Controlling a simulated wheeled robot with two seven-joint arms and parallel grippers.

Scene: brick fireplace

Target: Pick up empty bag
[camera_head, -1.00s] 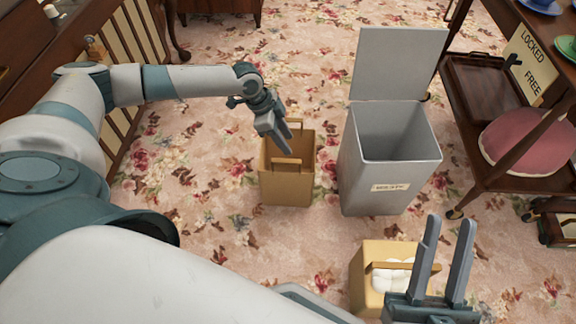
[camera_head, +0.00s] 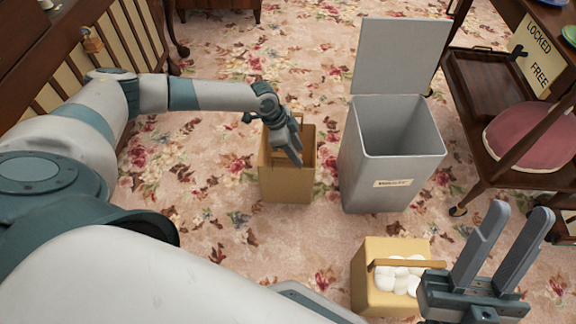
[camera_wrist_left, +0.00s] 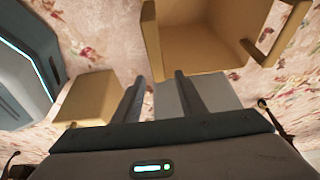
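The empty bag (camera_head: 287,188) is a tan open-topped box with a handle, upright on the carpet left of the bin. It also shows in the left wrist view (camera_wrist_left: 195,45), with a bare inside. My left gripper (camera_head: 296,158) is over the bag's opening in the head view. In the left wrist view my left gripper's fingers (camera_wrist_left: 158,88) are apart with nothing gripped, and the bag shows beyond their tips. Contact cannot be told. My right gripper (camera_head: 518,218) is open and empty at the lower right.
A grey bin (camera_head: 378,180) with its lid up stands right of the empty bag. A second tan bag (camera_head: 372,290) holding several white round things stands near my right gripper. Carpet behind the bag is clear.

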